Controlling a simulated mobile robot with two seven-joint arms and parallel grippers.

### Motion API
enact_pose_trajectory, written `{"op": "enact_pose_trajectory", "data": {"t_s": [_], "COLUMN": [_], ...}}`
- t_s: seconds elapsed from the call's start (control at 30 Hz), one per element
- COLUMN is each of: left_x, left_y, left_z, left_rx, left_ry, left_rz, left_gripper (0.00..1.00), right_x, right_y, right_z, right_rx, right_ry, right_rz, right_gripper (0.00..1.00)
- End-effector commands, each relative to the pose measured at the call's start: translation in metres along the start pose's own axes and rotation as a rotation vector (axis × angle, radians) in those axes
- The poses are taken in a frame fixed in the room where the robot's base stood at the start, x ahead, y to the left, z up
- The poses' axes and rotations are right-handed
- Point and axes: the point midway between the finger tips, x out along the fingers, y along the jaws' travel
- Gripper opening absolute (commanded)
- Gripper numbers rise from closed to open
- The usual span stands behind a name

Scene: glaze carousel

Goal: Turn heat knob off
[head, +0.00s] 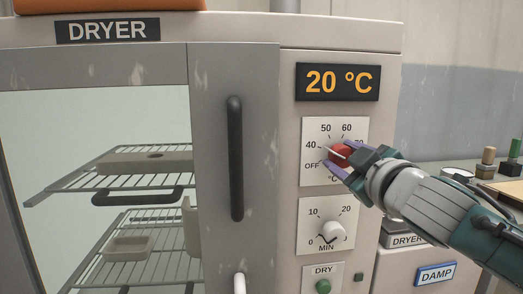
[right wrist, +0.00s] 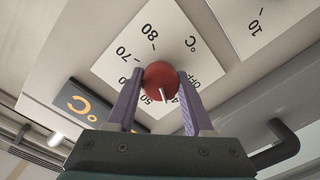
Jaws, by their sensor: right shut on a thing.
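The red heat knob (head: 340,154) sits on a white dial plate (head: 318,130) marked OFF, 40, 50, 60 on the dryer's front. It also shows in the right wrist view (right wrist: 160,76). Its white pointer line points between 40 and 50. My right gripper (head: 342,158) is shut on the knob, one purple finger on each side; both fingers show in the right wrist view (right wrist: 161,84). The fingers and hand hide the dial's right part in the head view. The display (head: 337,82) above reads 20 °C. My left gripper is not in view.
A white minute knob (head: 332,230) is below, with a green DRY button (head: 323,286) under it. A black vertical door handle (head: 235,158) is to the left. Racks with pale pieces (head: 145,160) show behind the glass door. A bench (head: 480,170) stands at right.

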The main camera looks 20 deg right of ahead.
Motion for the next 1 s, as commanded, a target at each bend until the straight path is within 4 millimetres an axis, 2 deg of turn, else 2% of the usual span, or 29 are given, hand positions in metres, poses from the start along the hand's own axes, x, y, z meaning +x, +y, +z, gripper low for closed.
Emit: {"op": "enact_pose_trajectory", "data": {"t_s": [0.6, 1.0], "left_x": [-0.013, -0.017], "left_y": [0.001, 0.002], "left_z": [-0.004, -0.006], "left_rx": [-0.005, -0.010], "left_ry": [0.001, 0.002], "left_rz": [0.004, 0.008], "left_gripper": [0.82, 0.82], "right_x": [0.000, 0.000], "right_y": [0.001, 0.000], "right_z": [-0.002, -0.001], "right_rx": [-0.586, -0.877], "right_ry": [-0.017, -0.027], "right_rz": [-0.001, -0.001], "right_gripper": [0.00, 0.00]}}
